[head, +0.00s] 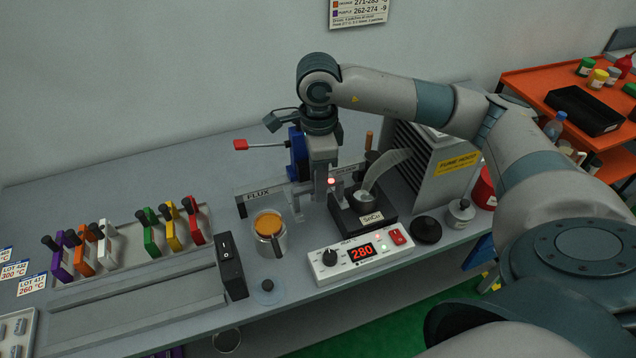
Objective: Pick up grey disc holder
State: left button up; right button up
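A small flat grey-blue disc (267,291) with a knob on top lies near the table's front edge, right of the black switch box. A lighter grey disc-shaped piece (460,214) with a black knob stands at the right, beside the fume hood. I cannot tell which is the grey disc holder. My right gripper (322,198) points down at the middle of the table, between the flux area and the solder pot, apart from both discs. Its fingertips are small and partly merged with the things behind, so its opening is unclear. My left gripper is not in view.
A solder pot (366,217), a controller (359,258) reading 280 and a cup with orange contents (270,237) stand close by. A black disc (427,230) lies near the fume hood (435,170). Several coloured clamps (171,229) stand at the left.

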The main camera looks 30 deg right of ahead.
jog(key=shift+f, duration=1.1)
grip_shut()
